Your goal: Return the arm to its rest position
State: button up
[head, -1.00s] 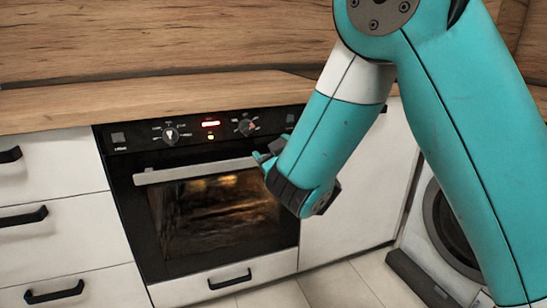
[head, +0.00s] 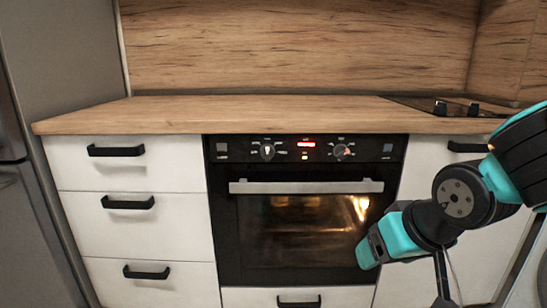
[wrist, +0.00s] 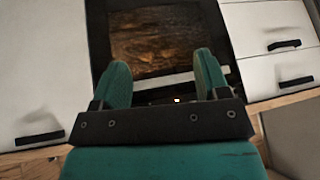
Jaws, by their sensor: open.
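My gripper (wrist: 160,85) shows in the wrist view with its two teal fingers spread apart and nothing between them. In the head view my gripper (head: 366,250) is at the lower right, in front of the oven's right side. The fingertips overlap the lower right of the oven door (head: 290,235) in the picture; I cannot tell the exact gap. My arm comes in from the right edge, with the elbow part higher up. The oven door is closed, its window glowing inside.
The oven panel (head: 305,149) has two knobs and a red display. White drawers (head: 130,215) with black handles stand to the left. The wooden worktop (head: 250,112) is clear, with a dark hob (head: 450,107) at the right. A grey tall unit (head: 60,60) stands far left.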

jog(key=s+a+r+n+g+y, duration=0.1)
jog(key=s+a+r+n+g, duration=0.15)
jog(key=s, duration=0.55)
jog(key=s+a+r+n+g+y, duration=0.1)
jog(key=s+r+n+g, duration=0.15)
jog(key=s, duration=0.45)
notch_tip(320, 180, up, 28)
jog(key=p, duration=2.9)
jog(key=shift+w+d+g+p, duration=0.15)
jog(key=shift+d+g+p, duration=0.1)
jog(key=shift+g+p, duration=0.15)
